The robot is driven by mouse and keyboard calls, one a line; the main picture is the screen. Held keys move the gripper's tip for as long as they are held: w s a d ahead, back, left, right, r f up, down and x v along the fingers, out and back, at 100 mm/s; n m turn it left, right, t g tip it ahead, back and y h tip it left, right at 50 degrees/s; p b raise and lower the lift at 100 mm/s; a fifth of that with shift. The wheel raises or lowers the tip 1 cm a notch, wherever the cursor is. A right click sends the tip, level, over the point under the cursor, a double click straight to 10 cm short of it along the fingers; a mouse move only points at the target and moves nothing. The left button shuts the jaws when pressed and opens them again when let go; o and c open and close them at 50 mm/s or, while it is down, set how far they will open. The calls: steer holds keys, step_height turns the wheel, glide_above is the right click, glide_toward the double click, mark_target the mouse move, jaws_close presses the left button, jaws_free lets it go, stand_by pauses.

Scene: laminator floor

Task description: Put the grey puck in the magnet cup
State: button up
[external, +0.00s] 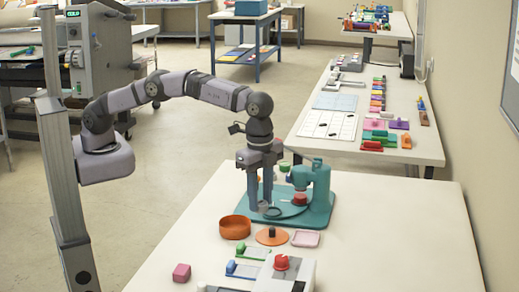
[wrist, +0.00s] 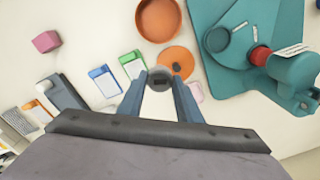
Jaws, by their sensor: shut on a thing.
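The grey puck (wrist: 160,77) is a short cylinder held between the fingertips of my gripper (wrist: 161,86). In the external view my gripper (external: 264,200) points down, with the grey puck (external: 263,207) at its tips, in front of the teal press base. A round, shallow teal cup (wrist: 217,39) sits on that base and shows as a dark ring (external: 273,212) in the external view. An open orange bowl (external: 235,228) stands on the table to the left of the base. No label shows which of these is the magnet cup. The puck appears apart from both.
The teal press (external: 313,180) with its red die (external: 300,198) rises right of my gripper. An orange disc with a dark knob (wrist: 176,60) lies close to the puck in the wrist view. A pink tray (external: 306,239), small coloured trays and a pink block (external: 181,272) lie nearby.

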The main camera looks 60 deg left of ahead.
steer(key=p, duration=0.3)
glide_above(272, 212)
steer(key=s+d, duration=0.2)
steer(key=d, duration=0.1)
steer(key=f, duration=0.5)
steer(key=shift+s+a+f, duration=0.2)
steer(key=shift+a+f, duration=0.05)
steer(key=shift+w+a+f+p, duration=1)
steer(key=shift+w+a+f, duration=0.1)
steer(key=shift+w, duration=0.05)
steer(key=shift+f, duration=0.15)
steer(key=shift+f, duration=0.2)
steer(key=o, duration=1)
steer(key=shift+r, duration=0.1)
